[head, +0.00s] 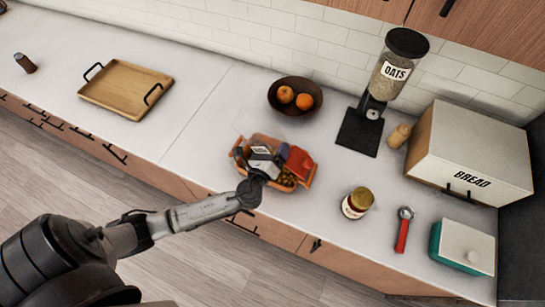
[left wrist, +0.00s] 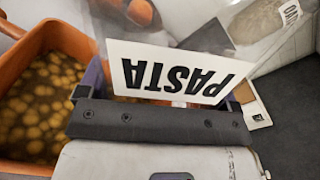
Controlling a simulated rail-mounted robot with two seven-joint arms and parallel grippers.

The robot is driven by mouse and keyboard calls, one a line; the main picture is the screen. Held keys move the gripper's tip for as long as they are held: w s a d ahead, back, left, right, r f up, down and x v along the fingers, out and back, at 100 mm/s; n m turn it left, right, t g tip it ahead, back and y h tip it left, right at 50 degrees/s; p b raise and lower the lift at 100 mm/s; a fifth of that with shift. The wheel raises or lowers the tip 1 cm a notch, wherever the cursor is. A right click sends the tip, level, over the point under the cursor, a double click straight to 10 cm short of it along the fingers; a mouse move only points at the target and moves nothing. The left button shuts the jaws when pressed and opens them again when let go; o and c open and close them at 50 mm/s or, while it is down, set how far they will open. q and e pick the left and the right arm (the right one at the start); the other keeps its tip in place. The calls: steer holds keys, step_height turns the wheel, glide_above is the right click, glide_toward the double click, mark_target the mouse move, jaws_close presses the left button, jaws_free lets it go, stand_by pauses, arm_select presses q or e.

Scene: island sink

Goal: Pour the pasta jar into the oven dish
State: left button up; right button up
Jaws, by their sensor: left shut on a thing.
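The clear pasta jar (left wrist: 175,72) has a white PASTA label, upside down in the left wrist view. My left gripper (head: 264,163) is shut on the jar, over the oven dish. In the head view the jar is mostly hidden by the gripper and faint against the counter. The orange oven dish (head: 312,174) has a handle at its right end and stands on the counter. Many yellowish round pieces lie in the dish, seen at the left of the left wrist view, where an orange wall (left wrist: 75,38) shows too. My right gripper is not in view.
A bowl of oranges (head: 311,87) stands behind the dish, and an oats dispenser (head: 389,80) behind right. A gold-lidded jar (head: 356,203), red-handled utensil (head: 402,235), teal-and-white box (head: 463,247) and bread box (head: 470,150) are rightward. A wooden tray (head: 125,90) lies left; counter between is clear.

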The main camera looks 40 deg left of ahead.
arm_select(q)
steer(key=shift+d+r+m+p, duration=0.15)
steer(key=shift+r+m+p, duration=0.25)
steer(key=shift+p, duration=0.2)
stand_by(0.7)
steer(key=shift+w, duration=0.1)
stand_by(0.5)
stand_by(1.1)
